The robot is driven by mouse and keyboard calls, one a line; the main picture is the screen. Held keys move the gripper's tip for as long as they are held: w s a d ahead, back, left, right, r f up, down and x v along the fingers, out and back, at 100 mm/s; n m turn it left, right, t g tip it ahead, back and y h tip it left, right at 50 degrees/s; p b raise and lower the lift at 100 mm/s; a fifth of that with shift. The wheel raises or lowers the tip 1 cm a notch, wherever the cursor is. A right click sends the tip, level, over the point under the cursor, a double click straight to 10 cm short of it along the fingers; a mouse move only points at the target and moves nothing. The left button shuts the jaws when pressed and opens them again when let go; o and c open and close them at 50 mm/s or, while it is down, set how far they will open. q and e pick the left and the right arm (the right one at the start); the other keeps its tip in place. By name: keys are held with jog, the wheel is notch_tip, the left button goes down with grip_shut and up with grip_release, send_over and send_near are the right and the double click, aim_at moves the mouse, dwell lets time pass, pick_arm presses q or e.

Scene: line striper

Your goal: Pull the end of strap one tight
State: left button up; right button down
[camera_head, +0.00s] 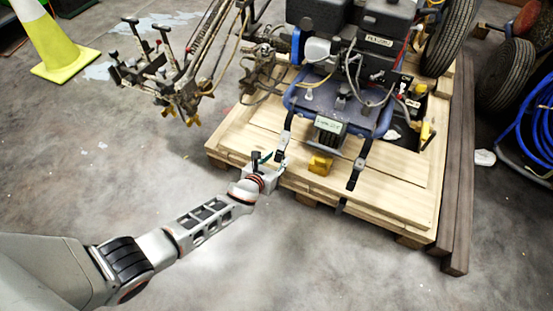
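A dark strap (286,133) runs from the blue-framed line striper (345,100) down over the near edge of the wooden pallet platform (405,195), at the left. A second dark strap (358,168) hangs over the platform further right. Neither strap is labelled, so I cannot tell by sight which is strap one. My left gripper (267,158) is at the lower part of the left strap, by the platform's near edge. Its fingers are small and partly overlap the strap, so I cannot tell whether they grip it. My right gripper is not in view.
A yellow block (320,164) sits on the platform between the straps. Dark beams (458,200) lie along its right side. A yellow-green cone (54,42) stands at upper left, and a blue hose coil (540,120) is at right. The near floor is clear.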

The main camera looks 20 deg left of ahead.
pick_arm(q)
grip_shut()
jog(key=shift+f, duration=0.1)
jog(key=s+f, duration=0.4)
jog(key=f, duration=0.3)
jog(key=shift+o, duration=0.5)
grip_release()
jog(key=shift+d+f, duration=0.1)
jog(key=shift+f, duration=0.05)
jog(key=shift+w+r, duration=0.1)
jog(key=shift+r, duration=0.1)
jog(key=o, duration=0.3)
jog(key=shift+w+r, duration=0.1)
